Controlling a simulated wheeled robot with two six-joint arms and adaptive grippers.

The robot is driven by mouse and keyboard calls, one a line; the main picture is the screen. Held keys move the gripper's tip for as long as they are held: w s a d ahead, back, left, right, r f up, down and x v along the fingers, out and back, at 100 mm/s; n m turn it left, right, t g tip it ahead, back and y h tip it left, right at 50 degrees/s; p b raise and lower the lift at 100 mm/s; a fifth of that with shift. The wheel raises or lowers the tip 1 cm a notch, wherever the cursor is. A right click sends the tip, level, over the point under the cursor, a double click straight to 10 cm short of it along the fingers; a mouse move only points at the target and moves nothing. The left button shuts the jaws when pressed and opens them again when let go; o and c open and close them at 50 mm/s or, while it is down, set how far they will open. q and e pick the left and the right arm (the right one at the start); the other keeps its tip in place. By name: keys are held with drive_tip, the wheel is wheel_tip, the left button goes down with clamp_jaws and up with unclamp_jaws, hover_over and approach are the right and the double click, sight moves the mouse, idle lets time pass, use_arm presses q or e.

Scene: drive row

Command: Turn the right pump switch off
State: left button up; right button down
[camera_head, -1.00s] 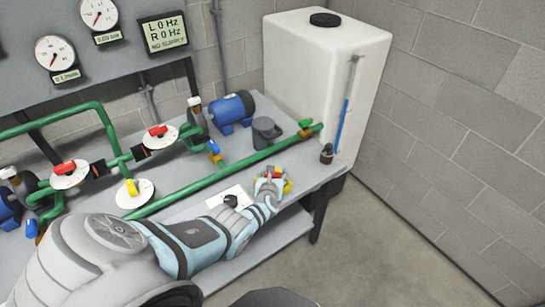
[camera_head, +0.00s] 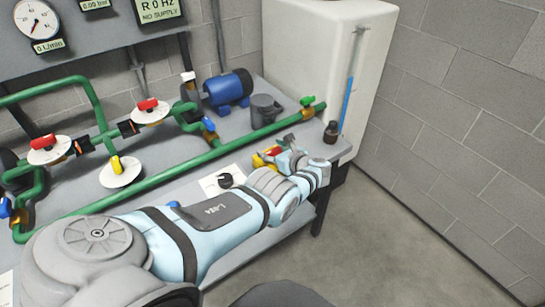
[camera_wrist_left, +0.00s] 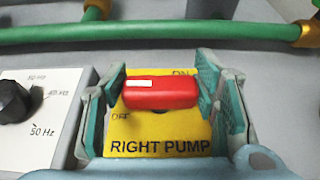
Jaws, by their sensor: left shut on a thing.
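The right pump switch is a red handle (camera_wrist_left: 160,92) on a yellow plate (camera_wrist_left: 158,148) lettered RIGHT PUMP, with ON at upper right and OFF at left. The handle lies level across the wrist view, its white mark at the left end, near OFF. My left gripper (camera_wrist_left: 163,95) is shut on the handle, one teal-grey finger at each end. In the head view, my left gripper (camera_head: 284,148) is at the bench's front right, and the yellow plate (camera_head: 259,160) shows partly behind it. My right gripper is in neither view.
A black knob (camera_head: 225,181) on a white Hz card sits left of the switch. A green pipe (camera_head: 180,185) runs behind it. The display (camera_head: 158,8) reads R 0 Hz, NO SUPPLY.

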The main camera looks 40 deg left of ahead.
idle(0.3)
use_arm(q)
drive_tip(key=o, duration=1.2)
drive_tip(key=shift+d, duration=0.1)
drive_tip(key=shift+d+r, duration=0.15)
drive_tip(key=shift+d, duration=0.3)
drive_tip(key=v, duration=1.1)
drive_tip(key=shift+r, duration=0.1)
